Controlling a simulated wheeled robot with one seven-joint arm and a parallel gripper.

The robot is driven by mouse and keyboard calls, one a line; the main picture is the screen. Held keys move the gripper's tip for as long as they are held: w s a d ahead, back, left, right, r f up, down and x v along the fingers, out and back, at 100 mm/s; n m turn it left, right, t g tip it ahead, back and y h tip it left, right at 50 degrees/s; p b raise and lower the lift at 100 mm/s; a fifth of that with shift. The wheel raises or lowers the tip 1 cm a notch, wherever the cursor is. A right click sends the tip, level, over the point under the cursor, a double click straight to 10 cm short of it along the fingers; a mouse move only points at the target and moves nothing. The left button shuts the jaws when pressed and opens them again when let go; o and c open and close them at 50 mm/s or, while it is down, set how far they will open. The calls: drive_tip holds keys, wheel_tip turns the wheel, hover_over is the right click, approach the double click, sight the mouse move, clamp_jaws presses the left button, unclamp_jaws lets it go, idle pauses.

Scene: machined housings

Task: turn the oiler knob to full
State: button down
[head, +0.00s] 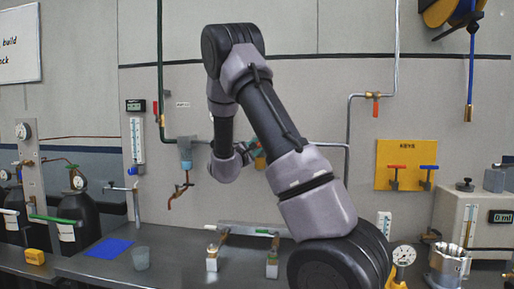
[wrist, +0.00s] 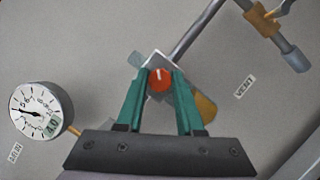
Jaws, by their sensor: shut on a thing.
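In the wrist view the oiler knob (wrist: 160,79) is a small round red knob with a pale mark on its face, on a grey block fixed to a pipe. My gripper (wrist: 158,80) has green fingers, one on each side of the knob, and is shut on it. An amber part (wrist: 204,108) shows behind the right finger. In the head view my own arm hides the knob and most of the gripper.
A dial gauge (wrist: 40,112) with a green readout is left of the fingers in the wrist view. A pipe with a brass valve (wrist: 262,20) is at the upper right.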

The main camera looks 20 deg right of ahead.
drive_tip(key=m+y, duration=0.3)
drive_tip(key=m, duration=0.4)
drive_tip(key=m+y, duration=0.3)
drive_tip(key=m, duration=0.4)
drive_tip(key=m+y, duration=0.3)
drive_tip(key=m, duration=0.5)
drive_tip(key=shift+s+d+r+y, duration=0.15)
drive_tip(key=shift+s+r+y, duration=0.05)
drive_tip(key=shift+y, duration=0.2)
drive_tip(key=shift+m, duration=0.3)
idle(0.4)
drive_tip(key=c, duration=0.5)
unclamp_jaws()
drive_tip(key=shift+c, duration=0.2)
drive_tip(key=shift+r, duration=0.1)
drive_tip(key=v, duration=1)
drive_tip(key=shift+s, duration=0.25)
drive_tip(key=shift+r, duration=0.1)
